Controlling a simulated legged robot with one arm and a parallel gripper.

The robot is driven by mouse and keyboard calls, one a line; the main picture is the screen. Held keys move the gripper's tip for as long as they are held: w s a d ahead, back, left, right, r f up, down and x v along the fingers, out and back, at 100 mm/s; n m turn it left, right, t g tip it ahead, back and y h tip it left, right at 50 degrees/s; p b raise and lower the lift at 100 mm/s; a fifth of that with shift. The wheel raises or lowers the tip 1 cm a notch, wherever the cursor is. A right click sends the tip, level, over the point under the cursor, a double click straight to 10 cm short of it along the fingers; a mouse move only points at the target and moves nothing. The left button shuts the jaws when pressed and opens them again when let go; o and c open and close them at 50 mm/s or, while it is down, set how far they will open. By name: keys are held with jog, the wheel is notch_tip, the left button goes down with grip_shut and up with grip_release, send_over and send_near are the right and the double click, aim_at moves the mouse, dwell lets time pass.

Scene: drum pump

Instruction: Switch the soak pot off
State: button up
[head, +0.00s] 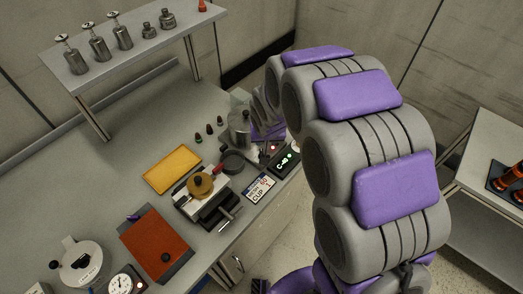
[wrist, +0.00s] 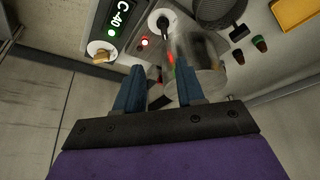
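A shiny metal pot (head: 240,124) stands at the bench's right end; no label names it the soak pot. In the wrist view the pot (wrist: 198,52) is just beyond my finger tips. Beside it is a panel with a green-lit C-40 display (wrist: 122,20), a tan-and-white knob (wrist: 101,50), a lit red lamp (wrist: 145,42) and a dark-handled switch on a pale round base (wrist: 162,22). My gripper (wrist: 161,78) is open, its two blue fingers apart with nothing clearly between them. In the head view my arm partly hides the gripper.
Small dark-capped pieces (head: 209,129) stand left of the pot. A yellow tray (head: 172,169), a clamp-like fixture (head: 202,187) and a red-brown plate (head: 156,243) lie further left. A lidded pale pot (head: 77,262) is at lower left. A raised shelf (head: 130,50) holds metal vessels.

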aim_at(261, 151)
jog(key=x, duration=0.3)
jog(key=a+b+x, duration=0.1)
jog(key=x, duration=0.3)
jog(key=a+x, duration=0.1)
jog(key=x, duration=0.3)
jog(key=shift+s+a, duration=0.15)
jog(key=d+f, duration=0.1)
jog(key=w+d+f+b, duration=0.1)
jog(key=shift+w+d+f, duration=0.2)
jog(key=shift+d, duration=0.1)
jog(key=shift+a+f, duration=0.25)
jog(key=shift+a, duration=0.95)
jog(key=shift+d+r, duration=0.1)
jog(key=shift+d, duration=0.7)
jog(key=c, duration=0.4)
jog(key=shift+c, duration=0.9)
jog(key=shift+a, duration=0.3)
grip_shut()
